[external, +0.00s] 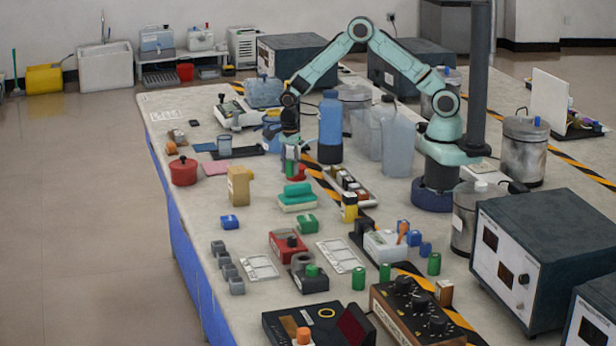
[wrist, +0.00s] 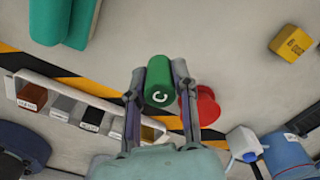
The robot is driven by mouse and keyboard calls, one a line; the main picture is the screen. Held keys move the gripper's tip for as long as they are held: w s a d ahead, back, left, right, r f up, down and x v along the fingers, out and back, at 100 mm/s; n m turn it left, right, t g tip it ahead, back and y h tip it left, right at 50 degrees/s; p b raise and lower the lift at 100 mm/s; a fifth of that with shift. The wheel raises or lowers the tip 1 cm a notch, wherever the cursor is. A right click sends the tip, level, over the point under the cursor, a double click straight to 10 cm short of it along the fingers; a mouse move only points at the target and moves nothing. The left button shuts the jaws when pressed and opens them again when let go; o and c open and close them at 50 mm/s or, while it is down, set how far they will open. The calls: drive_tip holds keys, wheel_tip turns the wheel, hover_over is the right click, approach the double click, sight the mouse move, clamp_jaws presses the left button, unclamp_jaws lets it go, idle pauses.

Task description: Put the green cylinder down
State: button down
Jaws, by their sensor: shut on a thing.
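My gripper (external: 290,158) is shut on a green cylinder (wrist: 159,82) marked with a white letter C. One finger lies along each side of it in the wrist view. In the external view the held green cylinder (external: 291,168) is small and partly hidden by the fingers, low over the table. A red round piece (wrist: 203,106) is just right of the cylinder in the wrist view and behind it in the external view (external: 299,173). I cannot tell whether the cylinder touches the table.
A tray with labelled compartments (wrist: 60,88) is at left in the wrist view, on the right in the external view (external: 362,197). A green block (external: 298,189) and a yellowish block (external: 240,187) stand nearby. A blue bottle (external: 330,125) stands close behind. Bare table lies between them.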

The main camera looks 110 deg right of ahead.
drive_tip(key=shift+w+d+f, duration=0.25)
drive_tip(key=shift+w+f, duration=0.25)
drive_tip(key=shift+f, duration=0.2)
drive_tip(key=shift+w+f, duration=0.1)
drive_tip(key=shift+f, duration=1.5)
drive_tip(key=shift+f, duration=0.1)
drive_tip(key=c, duration=0.9)
unclamp_jaws()
drive_tip(key=shift+f, duration=0.1)
